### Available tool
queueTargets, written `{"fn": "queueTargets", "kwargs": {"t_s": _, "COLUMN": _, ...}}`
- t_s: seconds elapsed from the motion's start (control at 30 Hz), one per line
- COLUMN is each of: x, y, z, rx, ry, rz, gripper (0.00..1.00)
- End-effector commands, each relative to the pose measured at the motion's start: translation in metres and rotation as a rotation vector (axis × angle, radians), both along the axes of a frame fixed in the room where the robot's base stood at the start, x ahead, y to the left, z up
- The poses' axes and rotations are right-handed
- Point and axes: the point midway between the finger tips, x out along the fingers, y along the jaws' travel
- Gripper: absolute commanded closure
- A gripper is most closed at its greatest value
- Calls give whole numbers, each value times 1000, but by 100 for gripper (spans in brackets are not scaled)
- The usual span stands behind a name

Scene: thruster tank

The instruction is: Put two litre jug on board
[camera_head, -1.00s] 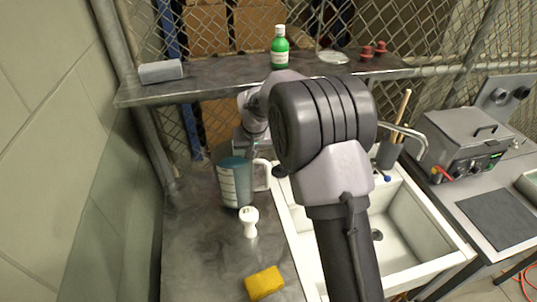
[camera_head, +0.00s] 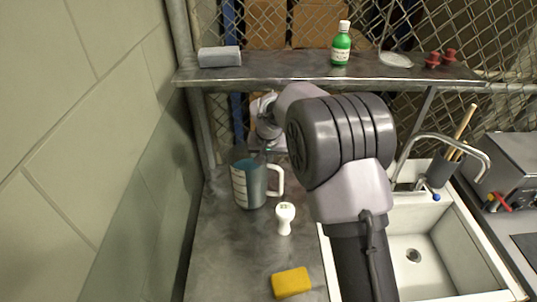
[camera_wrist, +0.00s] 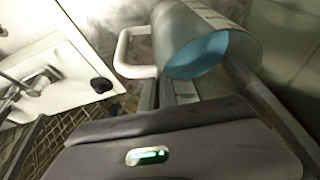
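The two litre jug (camera_head: 248,187) is upright beside the wall at the back left, clear with a graduated scale, blue contents and a white handle on its right. In the wrist view the jug (camera_wrist: 225,38) tilts across the top, its blue contents visible through its mouth. My gripper (camera_head: 263,150) is at the jug's top beside the handle. I cannot tell whether the jug's base touches the counter. A dark flat slab, possibly the board (camera_head: 527,246), is cut off at the right edge.
A white bottle-like item (camera_head: 285,218) stands near the jug, and a yellow sponge (camera_head: 291,282) lies in front. The sink (camera_head: 440,270) with its tap is to the right. A shelf (camera_head: 290,74) with several items hangs above the jug. The tiled wall (camera_head: 110,150) bounds the left.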

Motion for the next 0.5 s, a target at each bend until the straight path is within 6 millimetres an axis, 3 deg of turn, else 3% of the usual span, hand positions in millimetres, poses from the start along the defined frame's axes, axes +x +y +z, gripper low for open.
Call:
{"fn": "queueTargets", "kwargs": {"t_s": 0.37, "x": 2, "y": 0, "z": -2, "rx": 3, "ry": -8, "rz": 0, "gripper": 100}}
{"fn": "queueTargets", "kwargs": {"t_s": 0.5, "x": 1, "y": 0, "z": -4, "rx": 1, "ry": -2, "rz": 0, "gripper": 75}}
